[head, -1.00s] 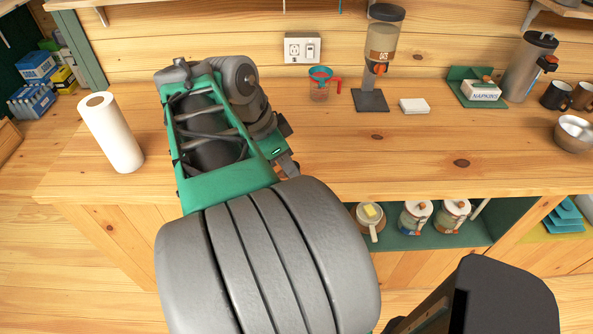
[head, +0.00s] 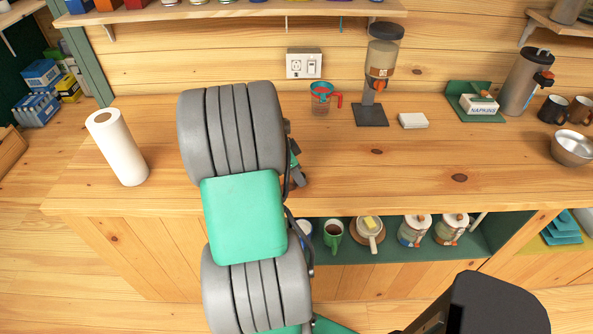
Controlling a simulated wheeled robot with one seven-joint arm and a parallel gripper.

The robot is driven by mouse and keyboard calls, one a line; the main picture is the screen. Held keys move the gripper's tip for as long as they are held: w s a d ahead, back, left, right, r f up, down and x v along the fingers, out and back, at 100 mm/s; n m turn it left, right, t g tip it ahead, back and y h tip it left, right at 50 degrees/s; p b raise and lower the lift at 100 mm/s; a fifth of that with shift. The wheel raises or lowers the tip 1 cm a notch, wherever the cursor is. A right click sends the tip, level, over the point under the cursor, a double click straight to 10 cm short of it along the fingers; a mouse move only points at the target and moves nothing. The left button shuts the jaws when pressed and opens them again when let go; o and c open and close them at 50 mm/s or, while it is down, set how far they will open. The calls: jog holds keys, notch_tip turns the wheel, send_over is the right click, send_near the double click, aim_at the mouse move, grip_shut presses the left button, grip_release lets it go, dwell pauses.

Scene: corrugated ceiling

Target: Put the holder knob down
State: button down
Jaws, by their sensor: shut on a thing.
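My gripper (head: 298,177) shows only in part, as a small dark shape just right of my large grey arm link, over the wooden counter (head: 390,165). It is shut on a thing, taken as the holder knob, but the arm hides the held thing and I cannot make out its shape. I cannot tell whether it touches the counter. A green napkin holder (head: 455,90) stands at the back right of the counter. It holds a white pack marked NAPKINS (head: 478,106) with a small brown piece (head: 484,94) on top.
A paper roll (head: 119,150) stands at the left. A measuring cup (head: 321,98), a dispenser (head: 383,60) and a white stack (head: 413,120) stand along the back. A steel bowl (head: 572,148) is at the right. The middle-right counter is clear.

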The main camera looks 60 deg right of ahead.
jog(key=shift+f, duration=0.2)
jog(key=c, duration=1)
grip_release()
jog(key=shift+r, duration=0.1)
jog(key=v, duration=1.2)
jog(key=w+a+r+n+t, duration=0.1)
jog(key=w+a+n+t, duration=0.1)
jog(key=w+a+n, duration=0.45)
jog(key=w+a+n+t, duration=0.1)
jog(key=w+a+n, duration=0.3)
jog(key=a, duration=0.5)
jog(key=w+a+n+t, duration=0.2)
jog(key=a+n, duration=0.4)
jog(key=a, duration=0.3)
jog(key=s+a+n+y, duration=0.1)
jog(key=a+n, duration=0.2)
jog(key=a, duration=0.2)
jog(key=s+a+f+n+t+y, duration=0.1)
jog(key=a+n, duration=0.2)
jog(key=a, duration=0.2)
jog(key=s+a+n+y, duration=0.1)
jog(key=a+n, duration=0.3)
jog(key=a, duration=0.1)
jog(key=shift+f+b, duration=0.4)
